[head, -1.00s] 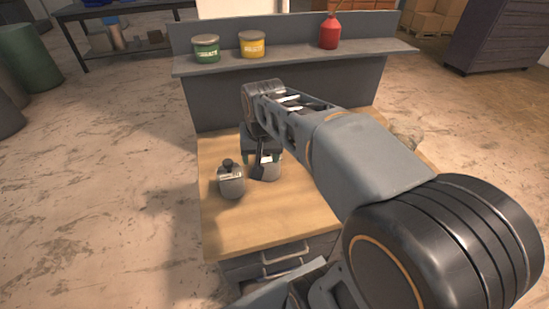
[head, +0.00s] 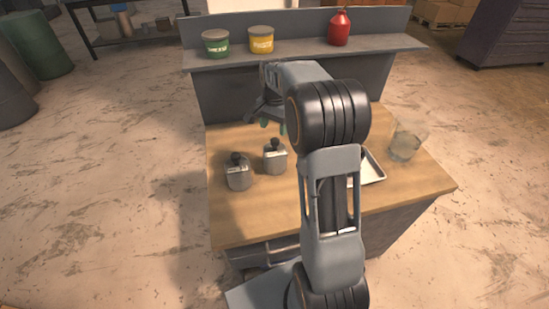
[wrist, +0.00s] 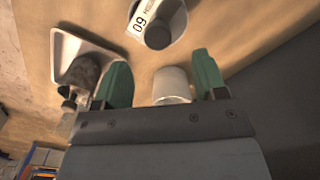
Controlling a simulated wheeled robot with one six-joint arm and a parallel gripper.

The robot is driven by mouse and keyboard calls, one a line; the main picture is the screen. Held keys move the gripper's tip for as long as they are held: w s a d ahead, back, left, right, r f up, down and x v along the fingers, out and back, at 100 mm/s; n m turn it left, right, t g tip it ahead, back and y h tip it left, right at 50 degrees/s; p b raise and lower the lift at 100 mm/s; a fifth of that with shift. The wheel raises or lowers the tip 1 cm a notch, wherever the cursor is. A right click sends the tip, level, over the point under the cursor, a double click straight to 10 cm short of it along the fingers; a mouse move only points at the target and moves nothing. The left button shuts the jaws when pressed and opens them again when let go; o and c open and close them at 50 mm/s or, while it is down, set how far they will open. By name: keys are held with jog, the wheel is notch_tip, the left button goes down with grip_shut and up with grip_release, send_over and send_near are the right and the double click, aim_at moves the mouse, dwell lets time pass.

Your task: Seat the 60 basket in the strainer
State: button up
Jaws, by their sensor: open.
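Two grey metal canisters with black knobs stand upright on the wooden bench: a left one (head: 237,178) and one nearer my arm (head: 276,160). In the wrist view a canister with a dark knob (wrist: 158,35) has a tilted white label that seems to read 60. My gripper (head: 274,127) is open above the bench, just behind the nearer canister. In the wrist view, a pale cylinder (wrist: 172,84) shows between the green fingers, not visibly gripped. A metal tray (head: 374,170) is right of my arm; a dark round piece (wrist: 82,74) sits on it. I cannot tell which thing is the strainer.
A clear container (head: 405,146) stands at the bench's right. A shelf (head: 300,57) behind holds a green tin (head: 215,43), a yellow tin (head: 261,40) and a red bottle (head: 340,28). The front left of the bench is clear.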

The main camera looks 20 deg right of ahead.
aim_at(275, 140)
jog(key=shift+s+d+f+p, duration=0.1)
jog(key=shift+f+p, duration=0.6)
jog(key=shift+f, duration=2.7)
grip_shut()
